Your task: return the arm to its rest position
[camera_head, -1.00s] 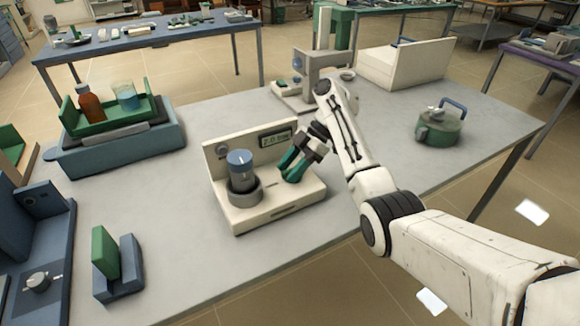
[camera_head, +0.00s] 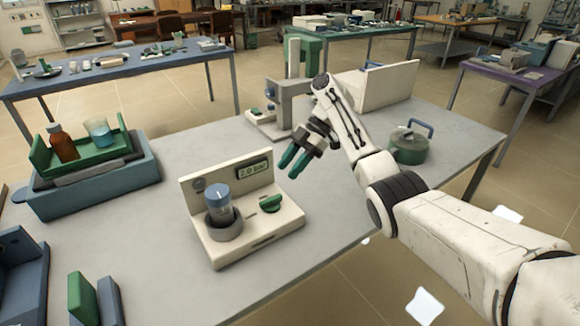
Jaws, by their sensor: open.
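My gripper (camera_head: 288,164) has green fingers and hangs in the air, pointing down and to the left. It is open with nothing between the fingers. It is above and behind the right side of a cream device (camera_head: 250,236) on the grey table, apart from it. The device has a green knob (camera_head: 270,203), a display reading about "2.0 bar" (camera_head: 253,170) and a grey ring holding a blue-capped clear vessel (camera_head: 219,205). My white arm reaches in from the lower right, with its elbow beyond the table's front edge.
A press-like stand (camera_head: 290,100) and a white angled panel (camera_head: 385,92) are behind my arm. A green pot (camera_head: 409,149) stands to its right. The table (camera_head: 150,240) is clear around the device.

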